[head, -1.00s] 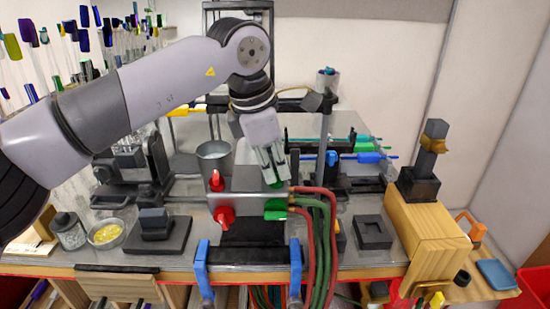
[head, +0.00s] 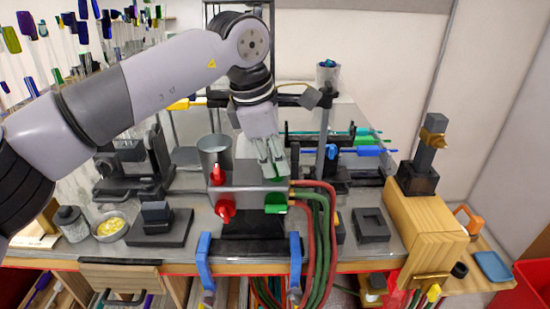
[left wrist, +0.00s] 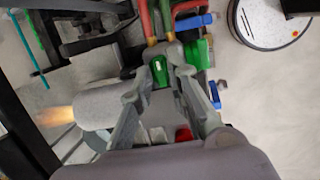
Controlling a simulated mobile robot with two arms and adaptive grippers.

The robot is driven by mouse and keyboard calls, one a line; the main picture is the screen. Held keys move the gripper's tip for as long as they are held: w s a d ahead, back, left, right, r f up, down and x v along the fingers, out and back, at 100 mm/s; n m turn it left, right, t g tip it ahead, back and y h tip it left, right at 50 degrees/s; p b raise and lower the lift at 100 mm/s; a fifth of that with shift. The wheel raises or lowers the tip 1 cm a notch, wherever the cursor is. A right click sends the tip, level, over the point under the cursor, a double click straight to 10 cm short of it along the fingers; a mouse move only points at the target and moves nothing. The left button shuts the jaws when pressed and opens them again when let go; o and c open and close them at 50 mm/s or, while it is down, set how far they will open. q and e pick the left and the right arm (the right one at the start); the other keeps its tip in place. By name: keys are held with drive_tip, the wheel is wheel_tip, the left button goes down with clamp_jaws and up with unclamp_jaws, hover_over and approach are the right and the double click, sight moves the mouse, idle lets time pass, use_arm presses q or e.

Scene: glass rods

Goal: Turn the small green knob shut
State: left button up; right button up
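The small green knob (head: 277,180) is on top of the grey metal valve block (head: 248,198), toward its right end. A larger green knob (head: 276,203) sits on the block's front, just below. My left gripper (head: 273,170) points down at the small green knob, its fingers on either side of it and apart. In the left wrist view the small green knob (left wrist: 159,71) lies between the fingertips, and the larger green knob (left wrist: 194,53) is outside them, to the right. I cannot tell whether the fingers touch the knob. My right gripper is not in view.
A small red knob (head: 218,175) and a larger red knob (head: 225,209) are on the block's left part. Red and green hoses (head: 325,225) leave its right end. A metal cup (head: 215,152) stands behind left. Glass rods with coloured ends lie behind right.

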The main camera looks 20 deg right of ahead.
use_arm(q)
drive_tip(key=shift+o, duration=1.1)
drive_tip(key=v, duration=1.2)
drive_tip(key=shift+f, duration=0.1)
